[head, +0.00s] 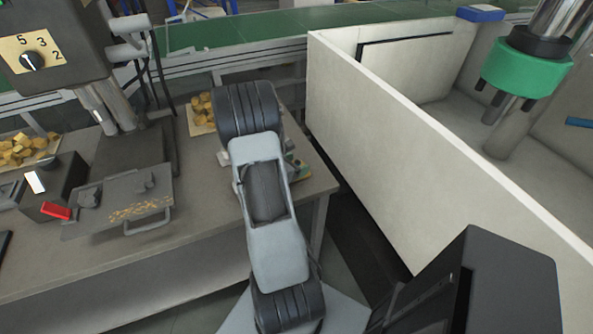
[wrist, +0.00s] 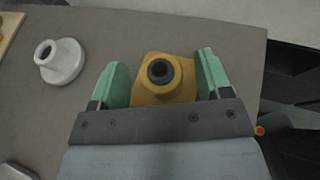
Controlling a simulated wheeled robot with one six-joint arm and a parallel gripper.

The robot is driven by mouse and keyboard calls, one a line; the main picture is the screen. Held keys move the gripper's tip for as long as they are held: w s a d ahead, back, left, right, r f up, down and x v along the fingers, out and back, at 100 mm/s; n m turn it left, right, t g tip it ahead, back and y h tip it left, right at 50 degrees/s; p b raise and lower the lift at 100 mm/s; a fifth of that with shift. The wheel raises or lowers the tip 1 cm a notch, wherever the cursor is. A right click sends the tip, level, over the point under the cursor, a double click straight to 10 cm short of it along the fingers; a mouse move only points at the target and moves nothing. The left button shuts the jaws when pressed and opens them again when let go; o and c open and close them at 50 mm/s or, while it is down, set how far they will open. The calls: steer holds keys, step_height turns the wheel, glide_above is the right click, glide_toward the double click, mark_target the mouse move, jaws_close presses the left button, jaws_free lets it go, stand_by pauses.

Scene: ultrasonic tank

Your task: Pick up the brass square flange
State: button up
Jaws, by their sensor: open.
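The brass square flange (wrist: 160,90) shows in the wrist view, with a square base and a round raised collar with a dark bore. It lies on the grey table (wrist: 115,40). My gripper (wrist: 161,80) is open, with one green finger on each side of the flange. I cannot tell whether either finger touches it. The lower part of the flange is hidden behind the gripper body.
A pale round flange (wrist: 61,61) lies left of my gripper. The table edge is close on the right in the wrist view. In the head view, a drill press vise plate (head: 118,203) stands left and a white-walled tank (head: 400,130) right.

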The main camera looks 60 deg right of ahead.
steer(key=shift+c, duration=0.3)
steer(key=shift+r, duration=0.1)
jaws_close()
